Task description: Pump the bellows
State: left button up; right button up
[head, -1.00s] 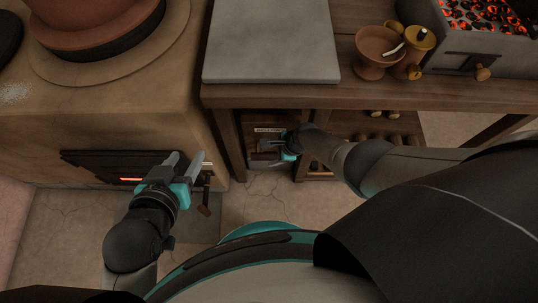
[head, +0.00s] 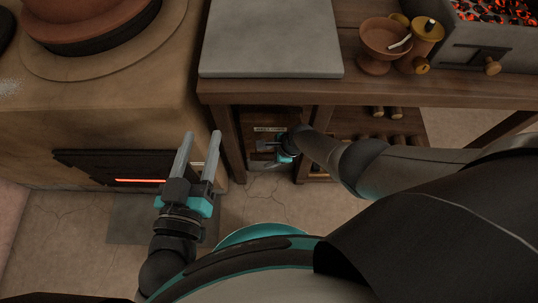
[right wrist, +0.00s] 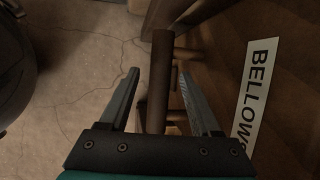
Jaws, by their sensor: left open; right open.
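A white label reading "BELLOWS" (right wrist: 258,95) is fixed to a wooden part in the right wrist view; it also shows small under the bench in the head view (head: 270,129). A brown wooden bar (right wrist: 160,75) stands between the spread fingers of my right gripper (right wrist: 158,88). The fingers are open on either side of the bar. In the head view my right gripper (head: 268,149) is at the bay under the bench, just below the label. My left gripper (head: 199,140) is open and empty, in front of the right end of the oven's front.
A clay oven (head: 120,110) with a dark slotted door (head: 85,166) glowing inside is on the left. The wooden bench (head: 270,90) carries a grey slab (head: 270,38), a clay bowl (head: 385,45) and a coal brazier (head: 480,40). Floor (head: 262,205) is bare between.

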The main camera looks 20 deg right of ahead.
jog(key=shift+f, duration=0.15)
dwell(0.3)
grip_shut()
dwell(1.2)
